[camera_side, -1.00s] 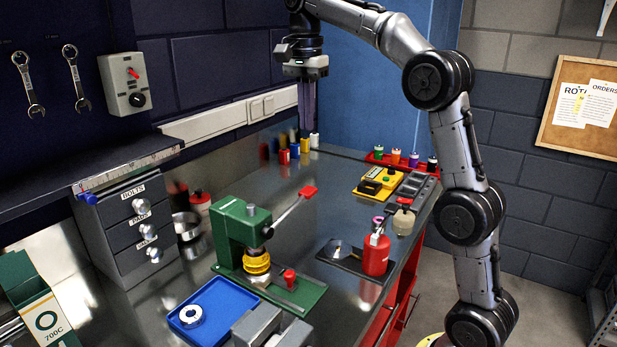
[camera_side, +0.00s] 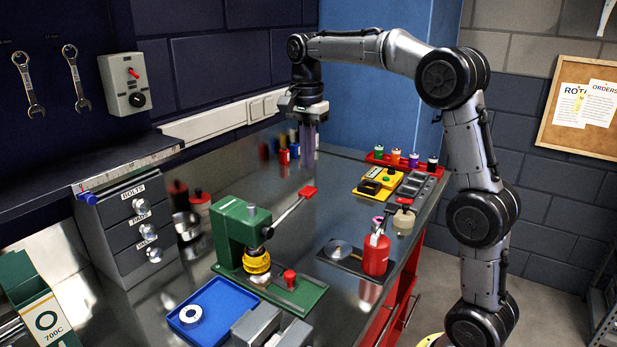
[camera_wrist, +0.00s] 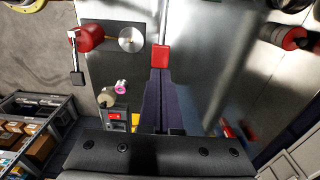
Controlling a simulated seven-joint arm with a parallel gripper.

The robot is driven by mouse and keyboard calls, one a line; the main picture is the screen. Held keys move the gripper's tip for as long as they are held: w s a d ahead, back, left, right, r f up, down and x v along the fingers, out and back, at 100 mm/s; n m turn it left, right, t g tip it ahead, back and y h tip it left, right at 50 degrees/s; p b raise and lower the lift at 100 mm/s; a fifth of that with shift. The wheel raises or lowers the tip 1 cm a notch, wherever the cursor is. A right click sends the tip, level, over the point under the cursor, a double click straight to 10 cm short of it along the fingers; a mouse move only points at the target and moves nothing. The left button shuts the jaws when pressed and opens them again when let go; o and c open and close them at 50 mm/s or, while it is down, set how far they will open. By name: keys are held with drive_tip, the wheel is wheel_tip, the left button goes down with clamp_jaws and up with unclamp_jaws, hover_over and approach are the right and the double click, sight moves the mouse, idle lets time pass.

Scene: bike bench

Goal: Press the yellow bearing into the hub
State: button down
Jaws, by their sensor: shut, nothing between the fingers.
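The green press (camera_side: 240,232) stands on the bench, its lever sloping up to the right to a red handle grip (camera_side: 307,192). A yellow ringed part (camera_side: 257,262) sits under the ram; I cannot tell bearing from hub there, and the ram hides its top. My gripper (camera_side: 306,170) is shut and empty, pointing down above the bench behind the red grip. In the wrist view, the red grip (camera_wrist: 160,56) shows just past my fingertips (camera_wrist: 158,74). I see no clear contact with it.
A blue tray (camera_side: 235,299) with a white ring lies in front of the press. A red bottle (camera_side: 376,255) stands to its right, with a yellow device (camera_side: 380,183) and a red rack (camera_side: 402,163) behind. Small coloured cans (camera_side: 289,153) stand near the wall.

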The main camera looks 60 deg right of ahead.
sight(313, 188)
drive_tip(key=shift+d+f, duration=0.1)
drive_tip(key=shift+f, duration=2.55)
drive_tip(key=f+y, duration=0.1)
drive_tip(key=f, duration=0.1)
drive_tip(key=d+f+y, duration=0.1)
drive_tip(key=f+y, duration=0.1)
drive_tip(key=f, duration=0.1)
drive_tip(key=shift+d+y, duration=0.1)
drive_tip(key=shift+y, duration=0.2)
drive_tip(key=shift+f, duration=0.4)
drive_tip(key=v, duration=1.5)
drive_tip(key=shift+a, duration=0.25)
